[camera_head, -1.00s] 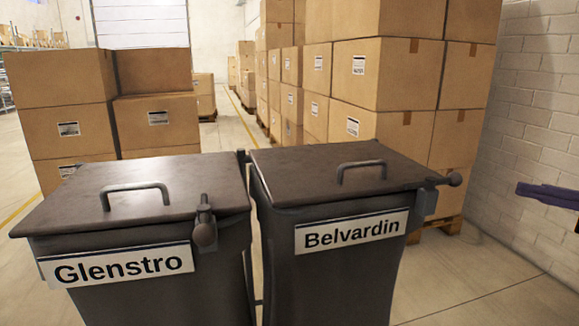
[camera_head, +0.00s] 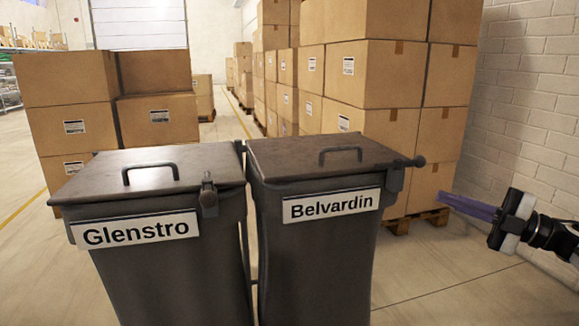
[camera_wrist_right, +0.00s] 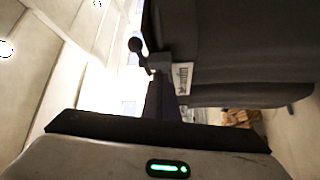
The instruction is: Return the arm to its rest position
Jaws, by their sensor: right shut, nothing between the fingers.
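My right gripper (camera_head: 445,199) enters the head view from the right, with purple fingers shut and nothing between them. It is in the air to the right of the dark grey Belvardin bin (camera_head: 315,255), apart from it. The fingers also show in the right wrist view (camera_wrist_right: 160,98), with a dark bin wall and lid beyond them. The Glenstro bin (camera_head: 170,275) stands to the left of the Belvardin bin. Both lids are closed, with a handle on top and a white name label in front. My left gripper is not in view.
Stacked cardboard boxes (camera_head: 375,80) stand behind the Belvardin bin, on a wooden pallet (camera_head: 398,226). More boxes (camera_head: 72,128) stand behind the Glenstro bin. A white brick wall (camera_head: 525,90) closes the right side. The floor (camera_head: 440,290) at front right is clear.

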